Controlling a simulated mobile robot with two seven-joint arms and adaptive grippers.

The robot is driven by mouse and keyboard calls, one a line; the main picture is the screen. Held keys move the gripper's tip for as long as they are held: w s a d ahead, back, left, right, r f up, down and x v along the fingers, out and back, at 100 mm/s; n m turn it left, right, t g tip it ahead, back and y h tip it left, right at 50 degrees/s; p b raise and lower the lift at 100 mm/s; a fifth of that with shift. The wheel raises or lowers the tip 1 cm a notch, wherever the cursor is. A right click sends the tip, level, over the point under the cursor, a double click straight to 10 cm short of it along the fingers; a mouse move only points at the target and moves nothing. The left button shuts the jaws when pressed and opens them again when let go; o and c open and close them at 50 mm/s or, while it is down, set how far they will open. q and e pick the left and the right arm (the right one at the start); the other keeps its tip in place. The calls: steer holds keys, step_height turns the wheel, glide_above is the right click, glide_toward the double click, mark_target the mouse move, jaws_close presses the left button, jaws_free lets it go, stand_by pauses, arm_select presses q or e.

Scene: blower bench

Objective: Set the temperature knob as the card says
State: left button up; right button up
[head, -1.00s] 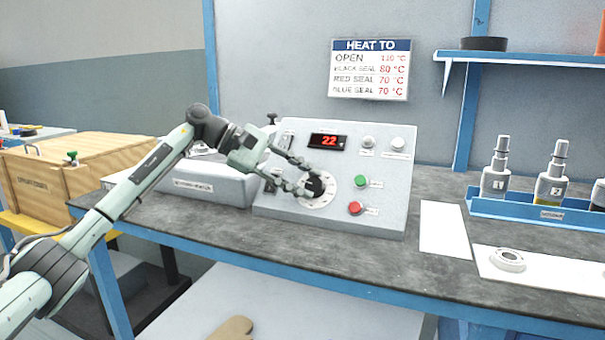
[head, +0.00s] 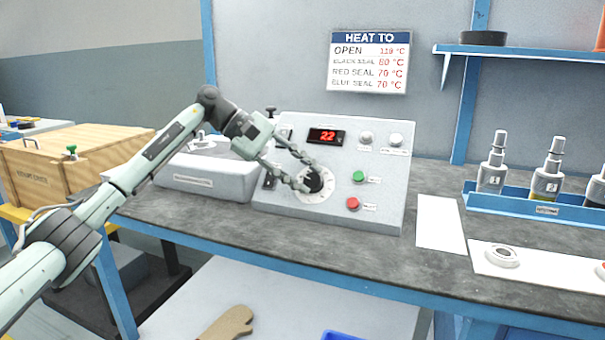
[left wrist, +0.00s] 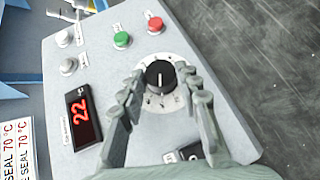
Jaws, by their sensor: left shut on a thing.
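The temperature knob (head: 315,181) is black on a white dial on the sloped grey control panel (head: 375,215). It also shows in the left wrist view (left wrist: 160,74), with a pale pointer line; its setting is too small to read. My left gripper (head: 308,176) is shut on the knob, one finger at each side; its fingers also show in the left wrist view (left wrist: 161,80). The red display (head: 327,136) reads 22. The card (head: 369,62) is headed HEAT TO and lists OPEN about 110 °C, BLACK SEAL 80, RED SEAL 70 and BLUE SEAL 70. My right gripper is out of view.
A green button (head: 358,176) and a red button (head: 353,203) sit right of the knob. A blue rack (head: 545,209) holds bottles at the right. A white sheet (head: 440,224) lies beside the panel. A wooden crate (head: 85,150) stands left.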

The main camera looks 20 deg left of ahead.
arm_select(q)
steer(key=o, duration=1.2)
steer(key=shift+c, duration=0.2)
steer(key=shift+a, duration=0.1)
steer(key=v, duration=1.2)
